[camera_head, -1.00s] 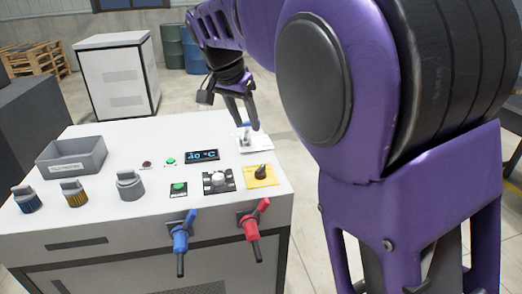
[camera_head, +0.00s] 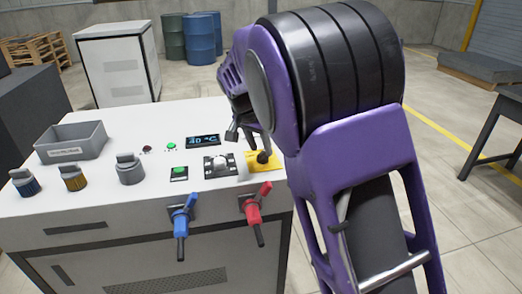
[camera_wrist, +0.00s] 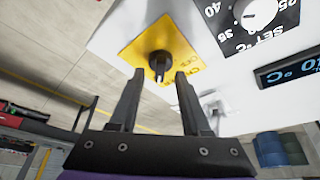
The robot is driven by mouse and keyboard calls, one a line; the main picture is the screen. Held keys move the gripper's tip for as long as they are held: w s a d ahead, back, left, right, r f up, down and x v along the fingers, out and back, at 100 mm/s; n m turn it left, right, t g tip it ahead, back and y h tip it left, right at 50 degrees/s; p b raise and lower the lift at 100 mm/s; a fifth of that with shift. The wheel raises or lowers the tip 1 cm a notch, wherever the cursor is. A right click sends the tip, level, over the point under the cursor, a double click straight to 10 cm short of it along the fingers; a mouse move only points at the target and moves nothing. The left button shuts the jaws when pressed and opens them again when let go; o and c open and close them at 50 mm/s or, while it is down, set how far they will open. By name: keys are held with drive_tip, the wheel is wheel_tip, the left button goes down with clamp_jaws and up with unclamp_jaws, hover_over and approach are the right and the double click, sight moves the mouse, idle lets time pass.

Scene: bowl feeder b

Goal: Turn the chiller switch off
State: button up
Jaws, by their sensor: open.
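The chiller switch is a black rotary knob with a pale pointer mark (camera_wrist: 159,64) on a yellow plate (camera_wrist: 138,48), at the right end of the white panel. The plate's lettering is only partly readable, with "OFF" beside the knob. In the head view the yellow plate (camera_head: 262,167) is partly covered by my arm. My gripper (camera_wrist: 160,75) is open and empty. In the wrist view its two fingertips stand either side of the knob's pointer end. I cannot tell whether they touch it.
A set-temperature dial (camera_wrist: 257,14) and a blue-lit display (camera_wrist: 291,69) lie close by. Blue (camera_head: 181,223) and red (camera_head: 252,212) lever valves stick out of the panel's front. A grey bin (camera_head: 72,142) and several knobs are at the left.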

drive_tip(key=shift+w+d+f, duration=0.15)
drive_tip(key=shift+w+f, duration=0.05)
drive_tip(key=shift+f, duration=0.35)
clamp_jaws()
